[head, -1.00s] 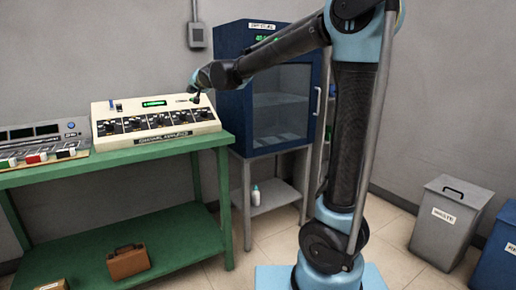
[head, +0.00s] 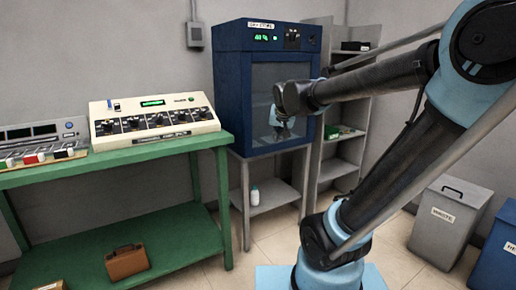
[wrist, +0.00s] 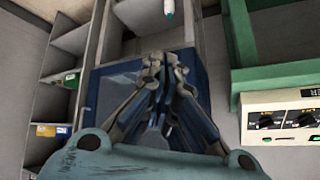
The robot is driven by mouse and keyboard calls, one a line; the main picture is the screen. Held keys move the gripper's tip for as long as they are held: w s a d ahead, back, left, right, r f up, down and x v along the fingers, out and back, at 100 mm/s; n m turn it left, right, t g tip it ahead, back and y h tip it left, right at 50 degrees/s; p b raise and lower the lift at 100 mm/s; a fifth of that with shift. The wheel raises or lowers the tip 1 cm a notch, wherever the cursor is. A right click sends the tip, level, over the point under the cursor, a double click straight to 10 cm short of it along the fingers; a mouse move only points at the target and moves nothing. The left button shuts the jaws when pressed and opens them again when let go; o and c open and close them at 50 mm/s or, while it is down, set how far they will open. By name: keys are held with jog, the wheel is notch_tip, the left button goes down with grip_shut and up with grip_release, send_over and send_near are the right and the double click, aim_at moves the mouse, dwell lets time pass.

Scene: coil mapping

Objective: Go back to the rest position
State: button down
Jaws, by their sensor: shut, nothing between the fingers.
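My gripper (head: 281,128) hangs in front of the glass door of the blue cabinet in the head view, its fingers small and partly dark against the glass. In the wrist view my gripper (wrist: 160,65) has its fingers drawn together with nothing between them. My arm reaches in from the right, its forearm roughly level. The cream box with knobs and a green display (head: 153,118) stands on the green table, apart from my gripper. It also shows at the right of the wrist view (wrist: 290,122).
The blue cabinet (head: 232,95) stands on a grey stand. A grey shelf unit (head: 352,100) is behind my arm. The green table (head: 190,145) is at left, with a brown case (head: 127,263) on its lower shelf. Grey (head: 447,230) and blue (head: 503,250) bins stand at right.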

jog(key=s+d+f+g, duration=0.3)
jog(key=s+d+f, duration=0.2)
jog(key=s+f, duration=0.4)
jog(key=s+d+f+n+g, duration=0.1)
jog(key=s+d+f+g, duration=0.2)
jog(key=s, duration=1.3)
jog(key=d+f, duration=0.3)
jog(key=f, duration=0.3)
jog(key=shift+s+n+h, duration=0.3)
jog(key=shift+h, duration=0.1)
jog(key=shift+d+f, duration=0.1)
